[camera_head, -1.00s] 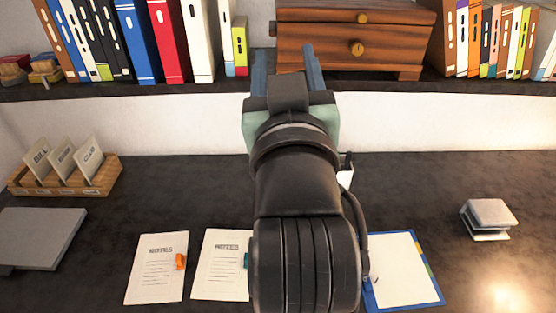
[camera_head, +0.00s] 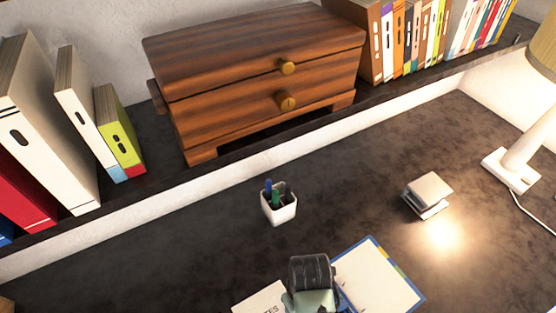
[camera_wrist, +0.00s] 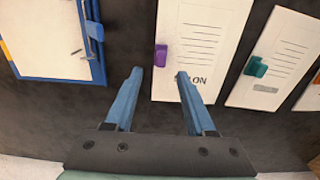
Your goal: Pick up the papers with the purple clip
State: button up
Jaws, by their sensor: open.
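The white papers with the purple clip (camera_wrist: 197,38) lie flat on the dark desk in the wrist view, with the purple clip (camera_wrist: 161,56) on their left edge. My gripper (camera_wrist: 159,76) is open and empty. Its two blue fingers are spread, the right one overlapping the printed heading of the papers and the left one over bare desk beside them. In the head view, a white sheet (camera_head: 262,299) shows partly beside my wrist at the bottom edge. No clip shows on it there, and my fingertips are mostly hidden.
Papers with a teal clip (camera_wrist: 284,58) lie right of the purple-clipped ones. A blue clipboard (camera_head: 374,244) lies beside my wrist. A white pen cup (camera_head: 281,207), a small stacked block (camera_head: 427,193) and a lamp (camera_head: 514,166) stand farther back. A shelf holds a wooden drawer box (camera_head: 265,75).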

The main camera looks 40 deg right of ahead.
jog(key=shift+w+f, duration=0.1)
jog(key=shift+f, duration=0.55)
jog(key=shift+a+f+p, duration=0.1)
jog(key=shift+f+p, duration=0.25)
jog(key=shift+f, duration=2.2)
grip_shut()
